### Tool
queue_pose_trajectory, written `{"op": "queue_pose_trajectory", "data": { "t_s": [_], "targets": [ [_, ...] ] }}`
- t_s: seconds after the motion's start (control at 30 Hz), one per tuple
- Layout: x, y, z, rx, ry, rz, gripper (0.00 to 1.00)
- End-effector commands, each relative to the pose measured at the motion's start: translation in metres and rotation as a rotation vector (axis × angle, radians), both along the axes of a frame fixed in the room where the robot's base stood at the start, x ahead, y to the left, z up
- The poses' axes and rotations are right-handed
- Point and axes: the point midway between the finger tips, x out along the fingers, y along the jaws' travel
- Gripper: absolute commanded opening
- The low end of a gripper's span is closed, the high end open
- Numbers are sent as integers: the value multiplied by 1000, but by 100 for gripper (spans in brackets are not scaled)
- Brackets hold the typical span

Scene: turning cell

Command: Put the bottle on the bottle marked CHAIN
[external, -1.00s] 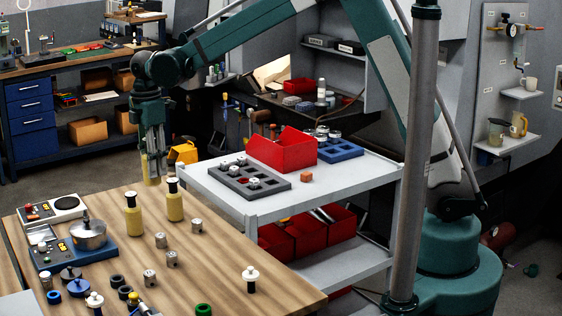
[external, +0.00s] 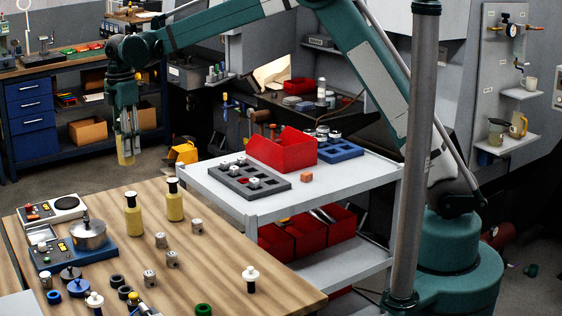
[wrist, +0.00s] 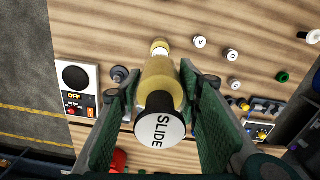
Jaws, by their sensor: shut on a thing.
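My gripper (external: 125,138) is shut on a yellow bottle (external: 126,157) and holds it in the air past the table's far edge in the external view. In the wrist view, my gripper (wrist: 158,92) has its fingers on both sides of this bottle (wrist: 159,76). Its black neck and white cap marked SLIDE face the camera. Two similar yellow bottles stand upright on the wooden table, a left one (external: 132,220) and a right one (external: 175,206). Their cap markings are too small to read, so I cannot tell which is CHAIN. The held bottle hides part of the table below it.
Several small metal cylinders (external: 160,240) and rings are on the table's front half. A white cart (external: 222,198) with a red bin (external: 283,152) stands to the right.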

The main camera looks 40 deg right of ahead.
Motion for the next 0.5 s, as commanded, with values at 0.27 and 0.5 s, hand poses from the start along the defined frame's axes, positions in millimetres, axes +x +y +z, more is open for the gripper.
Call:
{"op": "queue_pose_trajectory", "data": {
  "t_s": [0.27, 0.5],
  "targets": [
    [0, 0, -16, 0, 0, 0, 17],
    [0, 0, -49, 0, 0, 0, 17]
  ]
}}
